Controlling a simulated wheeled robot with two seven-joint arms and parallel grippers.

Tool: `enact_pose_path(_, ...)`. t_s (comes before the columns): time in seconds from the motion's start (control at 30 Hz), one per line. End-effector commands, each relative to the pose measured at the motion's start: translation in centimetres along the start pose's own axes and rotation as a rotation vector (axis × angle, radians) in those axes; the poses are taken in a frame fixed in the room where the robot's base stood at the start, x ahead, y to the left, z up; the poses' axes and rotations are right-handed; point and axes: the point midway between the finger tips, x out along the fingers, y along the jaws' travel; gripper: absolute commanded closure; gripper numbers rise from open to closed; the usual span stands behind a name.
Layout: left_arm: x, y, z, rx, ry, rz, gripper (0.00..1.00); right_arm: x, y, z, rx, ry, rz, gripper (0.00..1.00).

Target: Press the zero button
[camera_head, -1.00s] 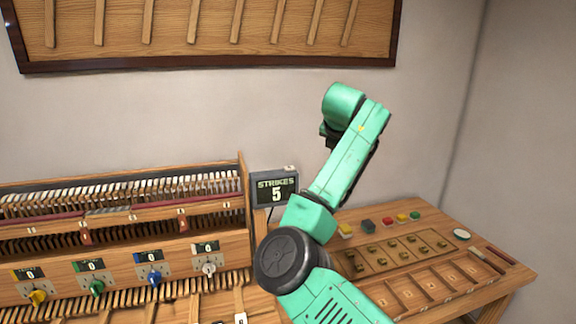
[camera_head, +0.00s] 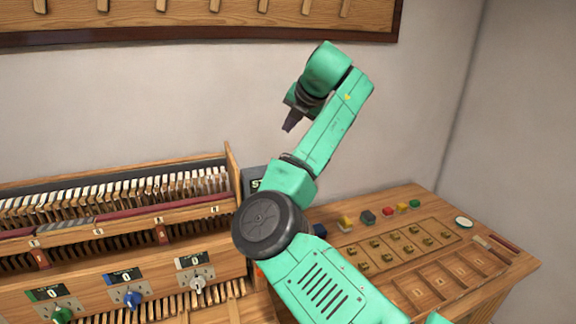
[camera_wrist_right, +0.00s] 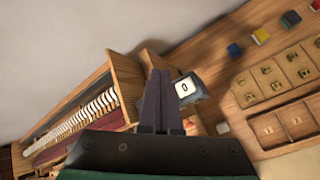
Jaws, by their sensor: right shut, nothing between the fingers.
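A white square marked 0 (camera_wrist_right: 184,87) sits on a small grey box (camera_wrist_right: 196,97) in the right wrist view; it appears to be the zero button. The strikes counter (camera_head: 254,184) shows only its left edge in the head view, and my right arm hides the rest, including any button on it. My right gripper (camera_head: 289,127) is shut and empty, with dark fingers pointing down, high above the counter. In the right wrist view, its fingertips (camera_wrist_right: 159,73) appear just left of the 0 square, with no visible contact. My left gripper is not in view.
The piano action (camera_head: 110,205) with colored knobs stands at the left.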

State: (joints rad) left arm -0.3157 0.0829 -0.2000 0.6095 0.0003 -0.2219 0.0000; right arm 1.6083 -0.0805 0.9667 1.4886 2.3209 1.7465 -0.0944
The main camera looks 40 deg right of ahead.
Motion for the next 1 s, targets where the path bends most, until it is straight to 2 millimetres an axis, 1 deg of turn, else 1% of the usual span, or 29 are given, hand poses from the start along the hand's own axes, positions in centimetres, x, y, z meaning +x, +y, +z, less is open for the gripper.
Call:
enact_pose_path(0.03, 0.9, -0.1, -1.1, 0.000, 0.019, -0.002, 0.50, 0.8, -0.6, -0.6, 0.000, 0.000, -0.001, 1.00)
enact_pose_path(0.1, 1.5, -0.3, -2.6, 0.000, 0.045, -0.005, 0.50, 1.6, -1.2, -1.2, 0.000, -0.001, -0.001, 1.00)
enact_pose_path(0.2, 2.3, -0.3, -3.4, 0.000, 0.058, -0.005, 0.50, 2.6, -2.0, -1.9, -0.001, -0.001, -0.002, 1.00)
enact_pose_path(0.27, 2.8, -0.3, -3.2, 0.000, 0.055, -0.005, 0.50, 3.2, -2.4, -2.4, -0.001, -0.002, -0.001, 1.00)
enact_pose_path(0.33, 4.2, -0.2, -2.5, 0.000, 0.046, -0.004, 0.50, 4.1, -3.0, -3.0, -0.001, -0.002, 0.002, 1.00)
enact_pose_path(0.4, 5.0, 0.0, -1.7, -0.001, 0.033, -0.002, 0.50, 4.6, -3.4, -3.4, 0.000, -0.002, 0.002, 1.00)
enact_pose_path(0.47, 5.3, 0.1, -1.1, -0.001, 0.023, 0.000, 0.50, 4.8, -3.5, -3.5, 0.000, -0.001, 0.001, 1.00)
enact_pose_path(0.57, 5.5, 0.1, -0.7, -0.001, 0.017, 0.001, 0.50, 4.9, -3.6, -3.6, 0.000, -0.001, 0.000, 1.00)
enact_pose_path(1.0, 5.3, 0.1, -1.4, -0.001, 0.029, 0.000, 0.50, 4.8, -3.5, -3.5, 0.000, -0.001, 0.000, 1.00)
